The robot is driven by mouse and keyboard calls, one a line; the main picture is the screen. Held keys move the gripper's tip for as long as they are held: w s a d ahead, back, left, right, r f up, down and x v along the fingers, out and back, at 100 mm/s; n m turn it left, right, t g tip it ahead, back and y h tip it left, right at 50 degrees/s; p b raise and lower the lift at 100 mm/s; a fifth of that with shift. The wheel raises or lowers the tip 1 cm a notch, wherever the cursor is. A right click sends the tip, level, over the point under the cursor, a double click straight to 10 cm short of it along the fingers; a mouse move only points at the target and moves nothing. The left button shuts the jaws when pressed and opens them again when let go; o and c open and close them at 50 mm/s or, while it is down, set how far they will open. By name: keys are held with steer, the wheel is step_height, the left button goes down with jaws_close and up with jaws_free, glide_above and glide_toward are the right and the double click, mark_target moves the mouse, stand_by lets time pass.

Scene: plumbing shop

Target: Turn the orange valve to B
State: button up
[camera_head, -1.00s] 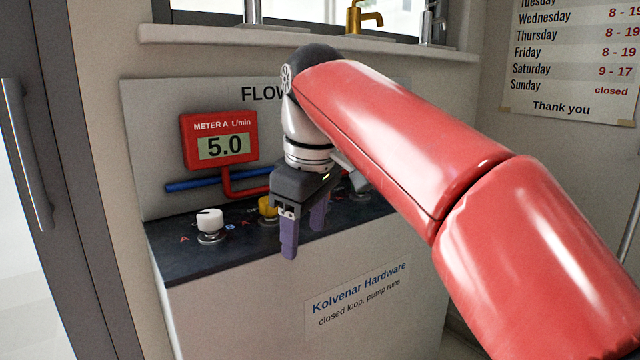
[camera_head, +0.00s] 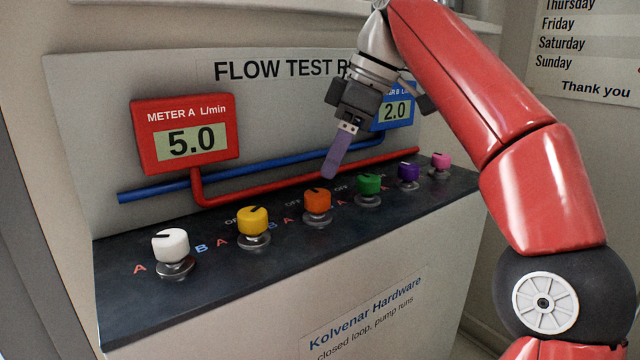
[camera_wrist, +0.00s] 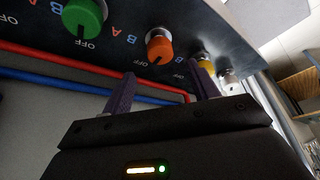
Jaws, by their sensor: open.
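The orange valve (camera_head: 317,200) is a round knob on the dark panel top, between the yellow and green knobs. In the wrist view the orange valve (camera_wrist: 158,48) shows ahead of the fingers; its dark mark seems to face the OFF label. One finger hides the other there. In the wrist view my gripper's (camera_wrist: 161,72) two purple fingers are spread apart.
White (camera_head: 170,243), yellow (camera_head: 253,221), green (camera_head: 368,184), purple (camera_head: 408,171) and pink (camera_head: 440,160) knobs share the row. Red (camera_head: 290,184) and blue pipes run along the back wall. Meter A (camera_head: 185,132) reads 5.0; meter B (camera_head: 395,108), partly covered by my arm, reads 2.0.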

mark_target(318, 193)
steer(key=x, duration=0.6)
steer(key=shift+a+f+b, duration=0.1)
steer(key=shift+f+b, duration=0.2)
steer(key=c, duration=1)
